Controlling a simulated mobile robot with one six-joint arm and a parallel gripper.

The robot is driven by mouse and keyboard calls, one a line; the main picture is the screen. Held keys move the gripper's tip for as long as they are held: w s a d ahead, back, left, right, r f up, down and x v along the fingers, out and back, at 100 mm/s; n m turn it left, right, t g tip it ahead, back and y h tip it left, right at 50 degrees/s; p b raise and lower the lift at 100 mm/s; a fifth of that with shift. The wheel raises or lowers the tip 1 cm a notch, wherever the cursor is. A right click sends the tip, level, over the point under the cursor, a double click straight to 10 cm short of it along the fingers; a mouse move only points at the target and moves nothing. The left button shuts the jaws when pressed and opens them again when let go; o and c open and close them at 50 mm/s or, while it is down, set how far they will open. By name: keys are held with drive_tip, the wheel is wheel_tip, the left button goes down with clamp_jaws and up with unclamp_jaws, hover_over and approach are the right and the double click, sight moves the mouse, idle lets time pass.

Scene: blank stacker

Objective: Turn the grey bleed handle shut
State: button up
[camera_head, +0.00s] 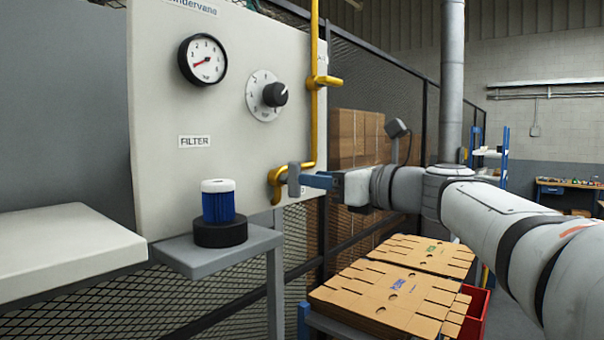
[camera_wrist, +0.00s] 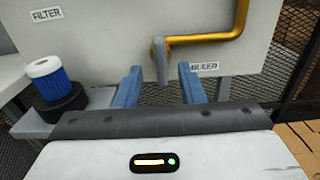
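The grey bleed handle (camera_wrist: 161,62) hangs down at the end of the yellow pipe (camera_wrist: 205,38) in the wrist view, beside the BLEED label (camera_wrist: 204,67). In the head view the handle (camera_head: 294,178) shows in front of the pipe's bent lower end (camera_head: 276,178). My gripper (camera_wrist: 160,80) is open, with one blue finger on each side of the handle in the picture and a gap on both sides. In the head view my gripper (camera_head: 318,181) points left at the handle, close to it. Whether the fingertips reach around the handle is hard to tell.
A blue and white filter (camera_head: 218,204) stands in a black base on a grey shelf (camera_head: 215,262). The panel (camera_head: 160,120) carries a gauge (camera_head: 202,59) and a dial (camera_head: 266,96). Flat cardboard sheets (camera_head: 385,300) lie below my arm.

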sight(295, 198)
drive_tip(key=p+x, duration=0.1)
drive_tip(key=x, duration=0.5)
drive_tip(key=shift+p, duration=0.3)
drive_tip(key=shift+c, duration=0.2)
